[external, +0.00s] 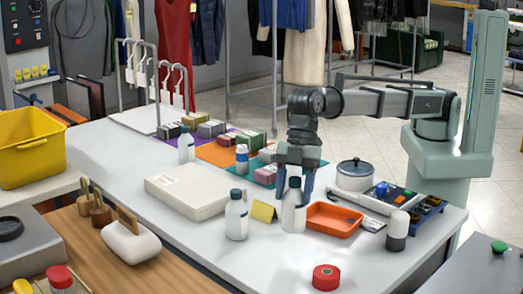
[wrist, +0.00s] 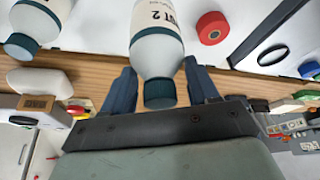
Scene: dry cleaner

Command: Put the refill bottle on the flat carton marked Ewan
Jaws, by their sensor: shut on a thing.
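My gripper (external: 293,180) points down and is shut on a white bottle (external: 294,214) with a dark teal cap. In the wrist view that bottle (wrist: 157,50) sits between the fingers (wrist: 160,90), its label partly readable as ending in "T 2". The bottle is upright; I cannot tell whether it touches the table. A similar white bottle (external: 236,218) stands to its left and also shows in the wrist view (wrist: 40,25). A flat white carton (external: 190,192) lies left of both; its marking is too small to read. I cannot read "refill" on any bottle.
A yellow folded card (external: 263,212) stands between the two bottles. An orange tray (external: 334,222) is just right of the held bottle. More bottles (external: 186,147) stand behind the carton.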

